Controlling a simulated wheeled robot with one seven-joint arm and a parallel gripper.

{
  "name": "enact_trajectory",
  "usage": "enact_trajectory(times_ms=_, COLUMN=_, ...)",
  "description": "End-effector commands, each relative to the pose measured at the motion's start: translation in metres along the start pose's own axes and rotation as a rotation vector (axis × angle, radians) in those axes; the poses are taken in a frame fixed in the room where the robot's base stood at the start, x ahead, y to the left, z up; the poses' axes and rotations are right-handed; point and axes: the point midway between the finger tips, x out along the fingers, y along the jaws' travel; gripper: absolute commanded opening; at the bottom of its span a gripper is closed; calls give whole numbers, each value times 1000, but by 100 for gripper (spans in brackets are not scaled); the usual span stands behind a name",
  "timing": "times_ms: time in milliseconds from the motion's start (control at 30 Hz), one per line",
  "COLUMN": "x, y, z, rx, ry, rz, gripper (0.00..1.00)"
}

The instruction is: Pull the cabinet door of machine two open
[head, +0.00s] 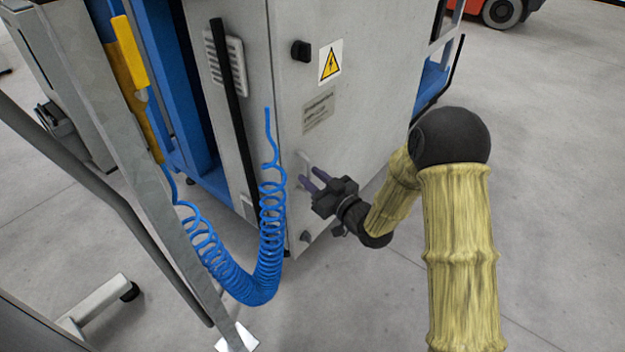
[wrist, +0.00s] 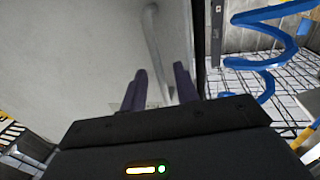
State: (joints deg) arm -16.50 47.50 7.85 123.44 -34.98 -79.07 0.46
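The grey cabinet door (head: 355,112) of the machine stands in the middle of the head view and looks shut. It has a black knob (head: 301,51), a yellow warning sign (head: 331,62) and a pale bar handle (head: 303,160) low near its left edge. In the wrist view the handle (wrist: 154,40) runs down toward the gap between my fingers. My gripper (head: 308,183) is at the handle's lower part, fingers pointing at the door. In the wrist view my gripper (wrist: 160,82) has its fingers apart. Whether either finger touches the handle cannot be told.
A coiled blue hose (head: 262,270) hangs just left of the gripper, and it also shows in the wrist view (wrist: 262,65). A slanted grey post (head: 165,215) stands farther left. The floor (head: 350,300) right of and in front of the cabinet is clear.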

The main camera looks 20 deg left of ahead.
Motion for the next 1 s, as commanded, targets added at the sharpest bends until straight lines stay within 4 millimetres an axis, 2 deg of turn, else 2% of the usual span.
enact_trajectory(times_ms=300, x=3, y=0, z=0, rx=0, ry=-1, rz=0, gripper=28)
enact_trajectory(times_ms=433, x=3, y=0, z=0, rx=0, ry=-1, rz=0, gripper=3)
enact_trajectory(times_ms=467, x=3, y=0, z=0, rx=0, ry=-1, rz=0, gripper=0)
enact_trajectory(times_ms=767, x=1, y=1, z=0, rx=0, ry=-1, rz=0, gripper=0)
enact_trajectory(times_ms=1000, x=-12, y=6, z=0, rx=0, ry=-1, rz=-7, gripper=0)
